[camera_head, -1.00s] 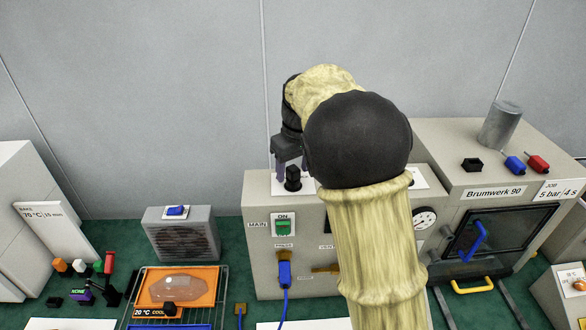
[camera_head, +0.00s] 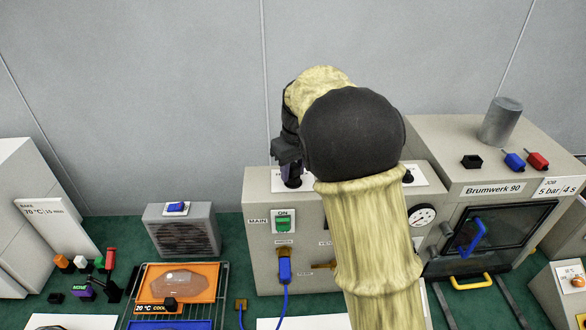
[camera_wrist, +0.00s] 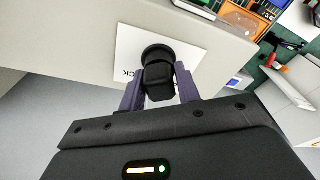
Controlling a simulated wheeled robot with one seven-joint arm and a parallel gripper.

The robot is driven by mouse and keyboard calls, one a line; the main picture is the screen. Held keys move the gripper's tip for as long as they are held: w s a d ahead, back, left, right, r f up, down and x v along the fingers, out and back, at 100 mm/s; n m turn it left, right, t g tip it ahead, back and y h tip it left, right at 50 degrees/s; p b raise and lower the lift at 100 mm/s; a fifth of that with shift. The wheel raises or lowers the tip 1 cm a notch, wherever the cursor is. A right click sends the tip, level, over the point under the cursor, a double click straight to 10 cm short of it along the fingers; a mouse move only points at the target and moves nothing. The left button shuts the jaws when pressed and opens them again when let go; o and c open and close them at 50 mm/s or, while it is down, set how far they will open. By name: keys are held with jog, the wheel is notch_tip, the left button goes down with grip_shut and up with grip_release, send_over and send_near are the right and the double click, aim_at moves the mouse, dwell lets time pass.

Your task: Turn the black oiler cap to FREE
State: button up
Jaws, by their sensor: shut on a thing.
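The black oiler cap (camera_wrist: 158,70) stands on a white label plate (camera_wrist: 190,53) on top of the grey machine box. In the wrist view my gripper (camera_wrist: 160,88) has its two purple fingers on either side of the cap's grip, shut on it. Only the letters "CK" show on the label; the rest is hidden. In the head view the cap (camera_head: 292,182) shows under my gripper (camera_head: 291,170), at the box's top left. My arm hides part of the box top.
A second black knob (camera_head: 408,176) stands on another white plate right of my arm. The machine front (camera_head: 262,262) carries a green ON switch (camera_head: 283,222), a blue plug (camera_head: 285,270) and a gauge (camera_head: 422,216). A fan unit (camera_head: 183,232) and an orange tray (camera_head: 205,277) are left.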

jog(key=n, duration=0.3)
jog(key=shift+d+n, duration=0.1)
jog(key=shift+n, duration=0.3)
jog(key=shift+f+n+g, duration=0.1)
jog(key=shift+n+g, duration=0.2)
jog(key=shift+n, duration=1.1)
jog(key=shift+s+n+g+y+p, duration=0.1)
jog(key=shift+n+g+y+p, duration=0.25)
jog(key=shift+n, duration=0.65)
jog(key=shift+f, duration=0.15)
